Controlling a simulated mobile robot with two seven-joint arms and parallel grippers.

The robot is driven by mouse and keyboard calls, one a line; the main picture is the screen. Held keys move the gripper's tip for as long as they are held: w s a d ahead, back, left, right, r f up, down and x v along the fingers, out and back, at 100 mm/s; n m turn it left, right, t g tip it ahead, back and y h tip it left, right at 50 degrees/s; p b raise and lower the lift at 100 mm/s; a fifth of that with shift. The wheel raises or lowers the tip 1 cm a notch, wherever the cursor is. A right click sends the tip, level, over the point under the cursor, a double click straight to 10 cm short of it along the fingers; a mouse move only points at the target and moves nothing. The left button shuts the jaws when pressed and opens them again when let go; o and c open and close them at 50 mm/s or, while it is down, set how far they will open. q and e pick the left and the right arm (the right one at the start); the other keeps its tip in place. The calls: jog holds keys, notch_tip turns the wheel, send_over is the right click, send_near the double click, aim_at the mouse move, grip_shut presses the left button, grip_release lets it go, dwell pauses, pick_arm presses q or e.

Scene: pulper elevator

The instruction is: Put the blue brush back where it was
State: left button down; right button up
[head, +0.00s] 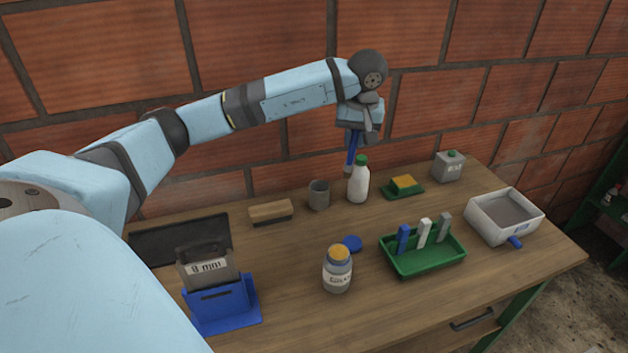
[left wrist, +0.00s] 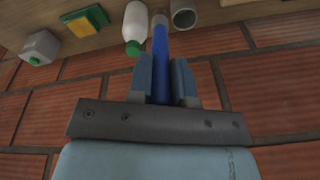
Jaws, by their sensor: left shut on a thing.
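My left gripper (head: 355,133) is shut on the blue brush (head: 352,153) and holds it roughly upright, lower end down, over the back of the bench. In the left wrist view, the blue handle (left wrist: 160,58) runs out between the two fingers of the gripper (left wrist: 162,80). The brush's grey lower end shows beside the white bottle (head: 358,184); I cannot tell whether they touch. A grey cup (head: 319,195) stands left of the bottle; its open mouth shows in the left wrist view (left wrist: 184,18). My right gripper is not in view.
The wooden bench (head: 300,245) also holds a brown block (head: 270,212), a labelled jar (head: 338,272), a green tray (head: 425,262) with upright pieces, a yellow-green sponge (head: 404,185), a grey can (head: 448,166) and a white basin (head: 503,218). A brick wall (head: 280,150) stands close behind.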

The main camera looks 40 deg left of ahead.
pick_arm(q)
jog(key=w+a+r+n+g+h, duration=0.15)
jog(key=a+r+n, duration=0.3)
jog(key=a, duration=0.65)
notch_tip(320, 180, down, 19)
jog(key=shift+s+a+f+p, duration=0.15)
jog(key=shift+s+a+p, duration=0.1)
jog(key=shift+a+p, duration=0.15)
jog(key=shift+d+t, duration=0.1)
jog(key=shift+t, duration=0.15)
jog(key=shift+f, duration=0.15)
jog(key=c, duration=1)
grip_release()
jog(key=shift+c, duration=0.2)
